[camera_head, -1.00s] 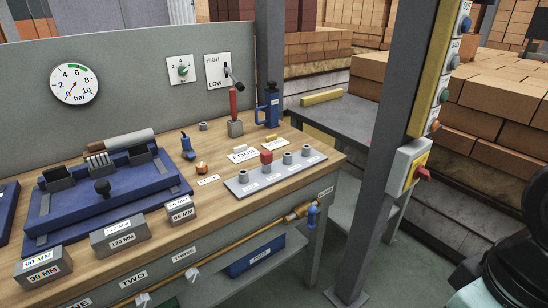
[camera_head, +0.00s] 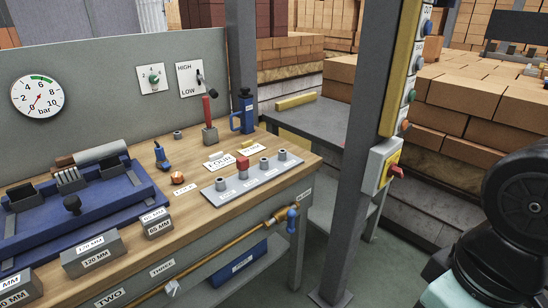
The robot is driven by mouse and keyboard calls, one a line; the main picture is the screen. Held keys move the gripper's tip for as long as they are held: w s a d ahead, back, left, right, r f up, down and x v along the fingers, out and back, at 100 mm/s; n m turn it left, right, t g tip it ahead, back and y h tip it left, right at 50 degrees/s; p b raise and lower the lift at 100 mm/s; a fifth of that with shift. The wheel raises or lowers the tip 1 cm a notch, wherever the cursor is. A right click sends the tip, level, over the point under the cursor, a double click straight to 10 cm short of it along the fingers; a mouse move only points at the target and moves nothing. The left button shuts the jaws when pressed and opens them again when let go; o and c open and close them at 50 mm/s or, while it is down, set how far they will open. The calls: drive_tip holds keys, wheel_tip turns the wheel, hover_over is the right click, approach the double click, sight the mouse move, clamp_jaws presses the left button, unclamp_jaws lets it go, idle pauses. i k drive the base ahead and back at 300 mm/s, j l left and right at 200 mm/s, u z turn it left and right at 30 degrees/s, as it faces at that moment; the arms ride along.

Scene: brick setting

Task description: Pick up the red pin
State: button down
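A short red piece (camera_head: 243,165), which looks like the red pin, stands on a flat grey plate (camera_head: 222,185) on the wooden workbench. It is in a row with several short grey cylinders (camera_head: 264,163). How deep it sits in the plate cannot be told. My gripper is not in view. Only a black and pale teal part of my own arm shows at the right edge, well apart from the red piece.
A red-handled lever (camera_head: 207,110) and a blue bottle-like tool (camera_head: 242,111) stand behind the plate. A blue fixture (camera_head: 75,215) and grey marked blocks (camera_head: 90,255) lie to the left. A grey post (camera_head: 350,150) with a switch box (camera_head: 381,166) rises right of the bench.

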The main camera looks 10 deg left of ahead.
sight(242, 163)
drive_tip(key=i+u, duration=0.35)
drive_tip(key=i, duration=0.2)
drive_tip(key=i+u, duration=0.35)
drive_tip(key=i, duration=0.15)
drive_tip(key=i+l+u, duration=0.35)
drive_tip(key=i, duration=0.2)
drive_tip(key=j, duration=0.1)
